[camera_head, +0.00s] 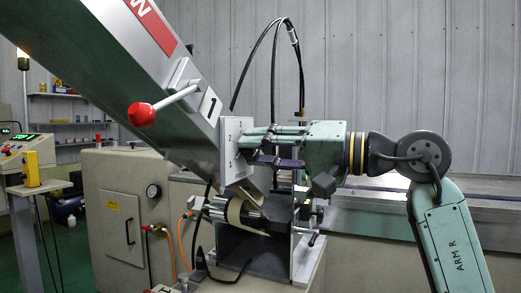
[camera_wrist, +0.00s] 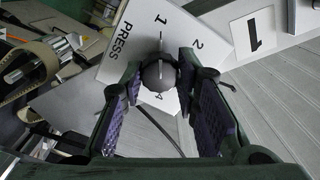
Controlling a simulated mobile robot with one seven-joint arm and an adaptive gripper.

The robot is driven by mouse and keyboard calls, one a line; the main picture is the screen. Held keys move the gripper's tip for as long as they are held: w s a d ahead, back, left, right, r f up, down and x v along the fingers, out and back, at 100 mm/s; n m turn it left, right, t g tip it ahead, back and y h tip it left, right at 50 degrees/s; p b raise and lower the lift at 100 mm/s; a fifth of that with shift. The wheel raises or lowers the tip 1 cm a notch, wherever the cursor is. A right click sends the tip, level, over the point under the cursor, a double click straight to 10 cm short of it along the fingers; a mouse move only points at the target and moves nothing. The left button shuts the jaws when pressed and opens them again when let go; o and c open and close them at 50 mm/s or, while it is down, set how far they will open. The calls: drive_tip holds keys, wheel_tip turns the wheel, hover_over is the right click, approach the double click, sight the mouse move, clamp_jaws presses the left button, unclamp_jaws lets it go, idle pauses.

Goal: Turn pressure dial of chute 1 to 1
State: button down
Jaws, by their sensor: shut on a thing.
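The white pressure plate (camera_head: 232,172) is fixed to the side of the sloping chute marked 1. In the wrist view the plate (camera_wrist: 212,55) reads PRESS, with numbers 1, 2 and 4 visible. The dark round dial knob (camera_wrist: 160,75) stands on it, and a thin white pointer line above the knob aims roughly at the 1. My gripper (camera_wrist: 160,84) has its two purple-padded fingers on either side of the knob and is shut on it. In the head view my gripper (camera_head: 244,143) reaches the plate from the right and hides the knob.
A red-knobbed lever (camera_head: 141,115) sticks out of the chute left of the plate. A roller (camera_head: 240,214) and an open metal box lie below my gripper. A grey cabinet (camera_head: 122,220) with a gauge stands at left. A bench runs behind my arm.

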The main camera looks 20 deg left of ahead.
drive_tip(key=c, duration=1.2)
unclamp_jaws()
drive_tip(key=shift+c, duration=0.2)
drive_tip(key=d, duration=1.2)
drive_tip(key=shift+s, duration=0.2)
